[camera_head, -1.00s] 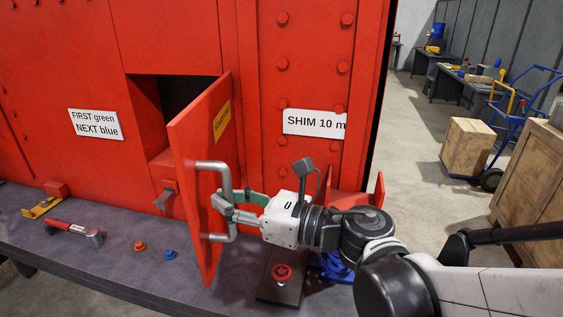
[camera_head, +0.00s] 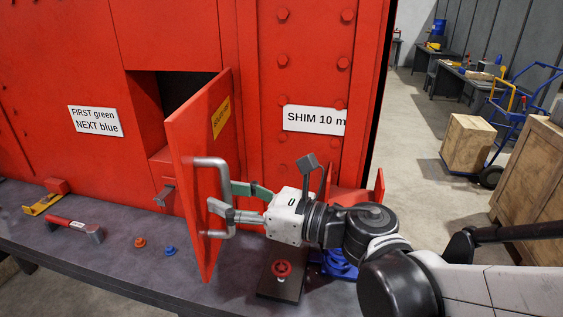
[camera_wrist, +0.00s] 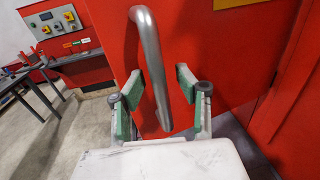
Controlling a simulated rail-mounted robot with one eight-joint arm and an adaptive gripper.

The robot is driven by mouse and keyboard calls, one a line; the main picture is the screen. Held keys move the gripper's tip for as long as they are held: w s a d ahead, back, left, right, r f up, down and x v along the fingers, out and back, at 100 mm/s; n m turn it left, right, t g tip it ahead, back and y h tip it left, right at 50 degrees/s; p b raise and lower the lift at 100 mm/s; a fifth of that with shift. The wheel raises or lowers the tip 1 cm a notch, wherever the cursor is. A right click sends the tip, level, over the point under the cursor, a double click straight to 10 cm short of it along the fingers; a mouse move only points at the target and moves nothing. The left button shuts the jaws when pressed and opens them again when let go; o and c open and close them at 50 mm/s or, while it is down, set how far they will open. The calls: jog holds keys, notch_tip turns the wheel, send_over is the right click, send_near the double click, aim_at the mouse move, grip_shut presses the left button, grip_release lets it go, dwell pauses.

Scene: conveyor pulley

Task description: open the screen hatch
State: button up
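The red screen hatch (camera_head: 190,140) stands swung out from its dark opening (camera_head: 188,88) in the red housing. It carries a yellow label and a grey bar handle (camera_head: 222,175). My gripper (camera_head: 224,200) is at the handle, with its two fingers spread apart. In the wrist view the handle (camera_wrist: 155,65) runs between the open green-padded fingers (camera_wrist: 158,88), with a gap showing on each side. The hatch's red face (camera_wrist: 225,60) shows behind it.
A dark ledge below holds a red-handled tool (camera_head: 75,228), an orange knob (camera_head: 140,242), a blue knob (camera_head: 169,251) and a red button (camera_head: 281,268) below my gripper. A small latch (camera_head: 165,193) sits under the opening. Wooden crates (camera_head: 468,143) stand at right.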

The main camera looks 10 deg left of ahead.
jog(key=s+d, duration=0.2)
jog(key=d, duration=0.9)
jog(key=shift+d, duration=0.4)
jog(key=shift+s, duration=0.1)
